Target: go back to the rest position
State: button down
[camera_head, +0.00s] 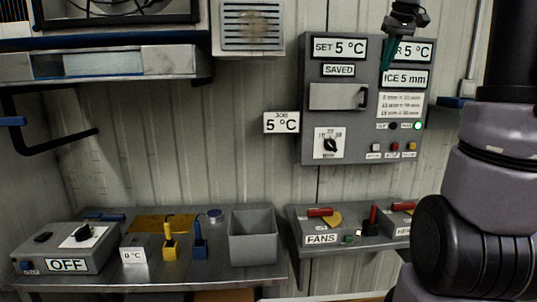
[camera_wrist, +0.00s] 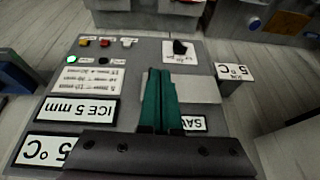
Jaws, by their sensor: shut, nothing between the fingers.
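My gripper (camera_head: 386,66) is in front of the upper right part of the grey control panel (camera_head: 286,150), near its top edge. Its green fingers are together and empty, and they also show in the wrist view (camera_wrist: 160,75). The fingers partly cover the right-hand temperature label (camera_head: 418,51) in the head view. The panel reads SET 5 °C, SAVED and ICE 5 mm, and has a dial (camera_head: 330,145) and a lit green lamp (camera_head: 417,126). In the wrist view the panel (camera_wrist: 215,140) appears upside down. I cannot tell whether the fingers touch it.
A JOB 5 °C card (camera_head: 281,123) is left of the panel. Below are a metal bench with an OFF box (camera_head: 66,265), a grey bin (camera_head: 253,250) and yellow and blue tools, and a FANS switch box (camera_head: 321,239). A shelf (camera_head: 110,66) juts out upper left.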

jog(key=s+a+f+m, duration=0.1)
jog(key=s+a+f, duration=0.2)
jog(key=s, duration=0.5)
jog(key=s+a+f+m+t+y, duration=0.1)
jog(key=s+a+f+m, duration=0.1)
jog(key=s+a+f, duration=0.2)
jog(key=s+a+f+m+t, duration=0.1)
jog(key=s+a+f, duration=0.2)
jog(key=s+a, duration=0.4)
jog(key=s, duration=0.4)
jog(key=shift+s+f, duration=0.3)
